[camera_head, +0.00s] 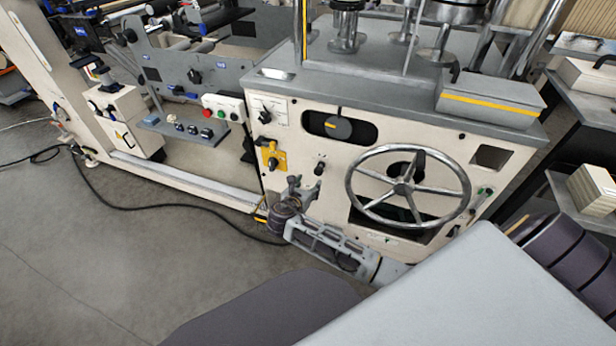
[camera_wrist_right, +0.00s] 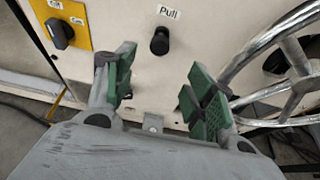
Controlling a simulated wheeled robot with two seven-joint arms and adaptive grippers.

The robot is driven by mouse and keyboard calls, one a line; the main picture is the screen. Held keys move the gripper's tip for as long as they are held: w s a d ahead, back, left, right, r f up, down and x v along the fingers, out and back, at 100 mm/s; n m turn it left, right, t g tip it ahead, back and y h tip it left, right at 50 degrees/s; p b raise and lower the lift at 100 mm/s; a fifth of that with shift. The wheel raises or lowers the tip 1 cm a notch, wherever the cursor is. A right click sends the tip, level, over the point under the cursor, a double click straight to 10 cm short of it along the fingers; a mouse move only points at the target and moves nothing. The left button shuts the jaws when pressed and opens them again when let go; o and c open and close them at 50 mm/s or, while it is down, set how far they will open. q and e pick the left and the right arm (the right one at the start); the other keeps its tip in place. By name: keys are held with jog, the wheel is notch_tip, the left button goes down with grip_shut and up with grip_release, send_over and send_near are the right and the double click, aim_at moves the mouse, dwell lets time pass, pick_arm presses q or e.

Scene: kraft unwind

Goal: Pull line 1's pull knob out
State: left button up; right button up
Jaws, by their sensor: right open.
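The pull knob (camera_head: 319,168) is a small black round knob on the cream front panel of the machine, left of the handwheel. In the right wrist view the knob (camera_wrist_right: 160,41) stands just under a "Pull" label (camera_wrist_right: 169,12). My right gripper (camera_head: 302,190) is just below and left of the knob in the head view. In the wrist view its green-padded fingers (camera_wrist_right: 160,80) are spread apart and empty, with the knob beyond the gap between them. No contact with the knob shows. My left gripper is not in view.
A large spoked metal handwheel (camera_head: 438,205) stands out from the panel to the right of the knob. A yellow plate with a black rotary switch (camera_head: 272,158) is to its left. Open floor (camera_head: 90,260) lies left.

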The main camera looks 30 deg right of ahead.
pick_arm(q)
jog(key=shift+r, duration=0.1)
pick_arm(e)
jog(key=shift+r, duration=0.2)
jog(key=shift+w, duration=0.1)
jog(key=b, duration=0.2)
send_near(318, 172)
jog(key=x, duration=0.4)
jog(key=shift+w+f, duration=0.1)
jog(key=shift+f, duration=0.05)
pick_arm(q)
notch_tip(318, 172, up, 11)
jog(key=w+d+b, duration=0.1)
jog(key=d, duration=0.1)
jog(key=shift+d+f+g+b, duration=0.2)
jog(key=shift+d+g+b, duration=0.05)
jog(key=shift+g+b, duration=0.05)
pick_arm(e)
jog(key=shift+x, duration=3.4)
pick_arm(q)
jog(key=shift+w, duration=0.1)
pick_arm(e)
grip_shut()
